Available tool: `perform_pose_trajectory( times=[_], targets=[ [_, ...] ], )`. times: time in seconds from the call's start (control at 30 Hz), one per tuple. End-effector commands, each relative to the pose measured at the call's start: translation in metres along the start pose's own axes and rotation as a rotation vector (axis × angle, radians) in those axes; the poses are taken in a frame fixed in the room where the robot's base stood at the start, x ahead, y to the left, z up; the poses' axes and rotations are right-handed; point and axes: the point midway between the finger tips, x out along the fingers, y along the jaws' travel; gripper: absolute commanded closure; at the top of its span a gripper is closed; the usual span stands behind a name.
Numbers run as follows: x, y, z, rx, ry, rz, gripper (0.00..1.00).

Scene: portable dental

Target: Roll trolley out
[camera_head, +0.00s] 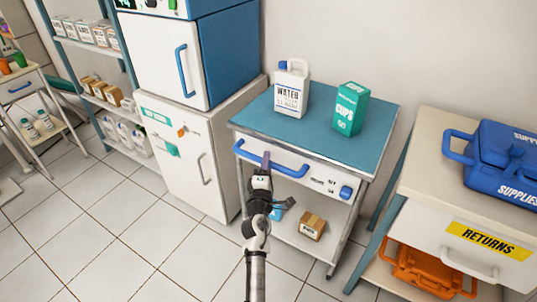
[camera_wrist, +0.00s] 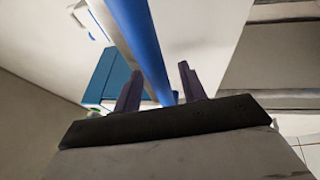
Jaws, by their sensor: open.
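The trolley has a teal top (camera_head: 330,122), a white front panel and an open lower shelf, and stands against the wall. A blue bar handle (camera_head: 286,169) runs across its front; it also shows as a thick blue bar in the wrist view (camera_wrist: 142,40). My gripper (camera_head: 265,160) is at the handle's left part. In the wrist view my gripper (camera_wrist: 158,92) has its two purple fingers apart, one on each side of the bar. I cannot tell whether either finger touches it. My arm hides part of the lower shelf.
A water jug (camera_head: 291,90) and a green cups box (camera_head: 350,108) stand on the trolley top. A small carton (camera_head: 312,226) sits on its lower shelf. A white cabinet (camera_head: 190,150) is close on the left, a returns table (camera_head: 480,232) on the right. The tiled floor in front is clear.

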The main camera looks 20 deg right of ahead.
Motion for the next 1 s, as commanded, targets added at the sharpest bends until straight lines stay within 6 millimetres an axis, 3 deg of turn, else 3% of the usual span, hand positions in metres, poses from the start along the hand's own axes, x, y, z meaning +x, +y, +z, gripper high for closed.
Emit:
perform_pose_trajectory(
  times=[0.4,0.7,1.0],
  targets=[
    [-0.0001,0.0011,0.0003,0.0,0.0,0.0,0.6],
    [0.0,0.0012,0.0003,0.0,0.0,0.0,0.99],
    [-0.0002,0.0012,0.0001,0.0,0.0,0.0,1.0]
  ],
)
